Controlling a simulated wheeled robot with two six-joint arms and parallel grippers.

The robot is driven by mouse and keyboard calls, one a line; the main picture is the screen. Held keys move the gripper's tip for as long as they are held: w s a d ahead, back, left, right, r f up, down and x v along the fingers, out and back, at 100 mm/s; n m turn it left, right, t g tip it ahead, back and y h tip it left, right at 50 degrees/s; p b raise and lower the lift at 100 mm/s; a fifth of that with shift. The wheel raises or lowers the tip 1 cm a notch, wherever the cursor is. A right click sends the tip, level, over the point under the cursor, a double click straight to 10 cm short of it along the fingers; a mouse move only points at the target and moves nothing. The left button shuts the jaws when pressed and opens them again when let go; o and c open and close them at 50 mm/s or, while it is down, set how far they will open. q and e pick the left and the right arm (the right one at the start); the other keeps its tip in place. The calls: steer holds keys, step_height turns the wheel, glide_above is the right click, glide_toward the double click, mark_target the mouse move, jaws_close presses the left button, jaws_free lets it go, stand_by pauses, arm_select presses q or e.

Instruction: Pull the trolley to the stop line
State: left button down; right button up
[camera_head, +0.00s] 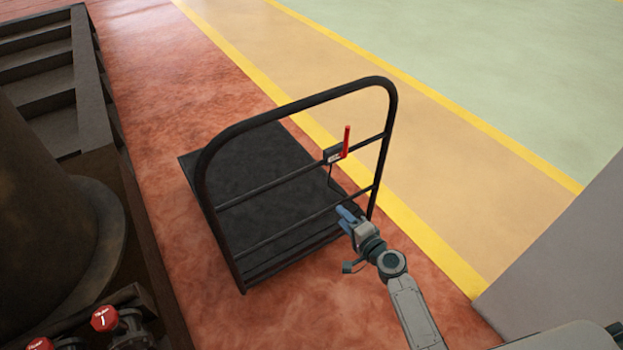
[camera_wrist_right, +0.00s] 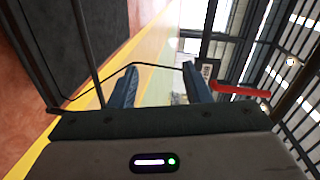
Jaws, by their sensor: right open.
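The black platform trolley (camera_head: 250,165) stands on the red floor, its tubular push handle (camera_head: 290,103) on the near side with two crossbars. A red lever (camera_head: 346,140) stands up from a small box (camera_head: 333,154) on the upper crossbar; the lever also shows at the right of the right wrist view (camera_wrist_right: 240,90). My right gripper (camera_head: 348,215) is by the handle's right side, near the lower crossbar, below the lever. Its blue fingers (camera_wrist_right: 160,88) are apart, with no trolley tube clearly gripped between them. My left gripper is out of view. No marking is identifiable as the stop line.
Yellow lines (camera_head: 420,232) border a tan lane right of the trolley, with green floor (camera_head: 500,60) beyond. Dark machinery (camera_head: 50,190) and red valve knobs (camera_head: 104,318) line the left side. A grey surface (camera_head: 560,255) stands at right. Red floor lies open in front of the trolley.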

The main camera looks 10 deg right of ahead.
steer(key=m+t+y, duration=0.1)
steer(key=t, duration=0.1)
glide_toward(312, 169)
steer(key=b+x, duration=0.1)
steer(key=x, duration=0.2)
steer(key=b+x, duration=0.1)
steer(key=x, duration=0.2)
steer(key=b+x, duration=0.1)
steer(key=x, duration=0.3)
steer(key=shift+f, duration=0.3)
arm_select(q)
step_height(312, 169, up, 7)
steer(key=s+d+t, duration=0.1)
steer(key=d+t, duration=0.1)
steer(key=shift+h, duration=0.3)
arm_select(e)
steer(key=shift+w+a+r, duration=0.15)
steer(key=shift+w+a, duration=0.1)
steer(key=shift+w, duration=0.45)
steer(key=shift+c, duration=0.4)
jaws_close()
